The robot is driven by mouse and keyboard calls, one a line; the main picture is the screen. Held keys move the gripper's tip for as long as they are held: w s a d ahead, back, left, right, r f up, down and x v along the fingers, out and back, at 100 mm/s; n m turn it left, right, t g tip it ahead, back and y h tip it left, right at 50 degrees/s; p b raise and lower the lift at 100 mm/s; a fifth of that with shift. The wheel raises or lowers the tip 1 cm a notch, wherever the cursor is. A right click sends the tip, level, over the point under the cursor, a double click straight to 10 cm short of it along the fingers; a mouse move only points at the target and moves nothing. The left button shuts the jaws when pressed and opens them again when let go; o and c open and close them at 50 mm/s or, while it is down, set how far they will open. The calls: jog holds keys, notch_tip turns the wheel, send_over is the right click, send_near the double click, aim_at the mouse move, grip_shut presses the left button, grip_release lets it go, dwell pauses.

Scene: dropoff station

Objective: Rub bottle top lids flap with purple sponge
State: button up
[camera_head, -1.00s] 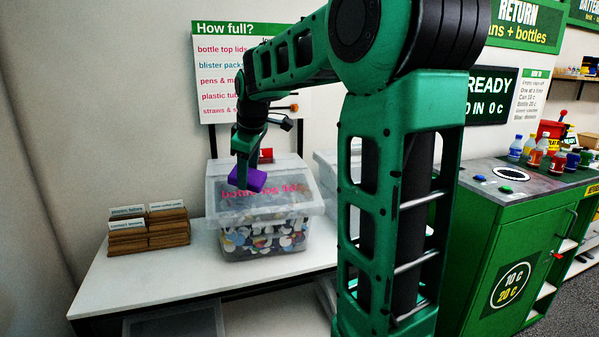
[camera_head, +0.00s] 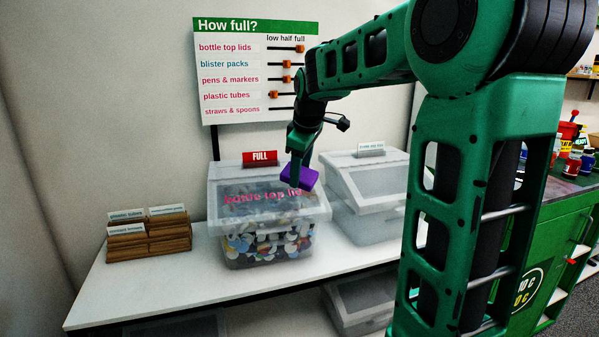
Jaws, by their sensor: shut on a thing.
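The bottle top lids bin (camera_head: 268,247) is a clear plastic box full of mixed caps, standing on the white counter. Its sloped front flap (camera_head: 250,197) is down and carries pink "bottle top lids" lettering. My gripper (camera_head: 299,164) points down over the flap's right side, shut on the purple sponge (camera_head: 299,177). The sponge overlaps the end of the lettering in the picture; I cannot tell whether it touches the flap. My fingertips are partly hidden by the sponge.
A red "FULL" sign (camera_head: 260,157) stands at the bin's back. A second clear lidded bin (camera_head: 368,213) is close on the right. Card holders (camera_head: 148,236) stand on the left of the white counter (camera_head: 190,277). A wall chart (camera_head: 228,75) hangs behind.

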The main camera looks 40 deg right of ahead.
jog(key=shift+x, duration=3)
jog(key=shift+x, duration=1)
jog(key=shift+s+d, duration=0.45)
jog(key=shift+d, duration=0.75)
jog(key=shift+s+d, duration=0.45)
jog(key=shift+d, duration=0.8)
jog(key=shift+s+d, duration=0.45)
jog(key=shift+d, duration=0.75)
jog(key=shift+a, duration=0.1)
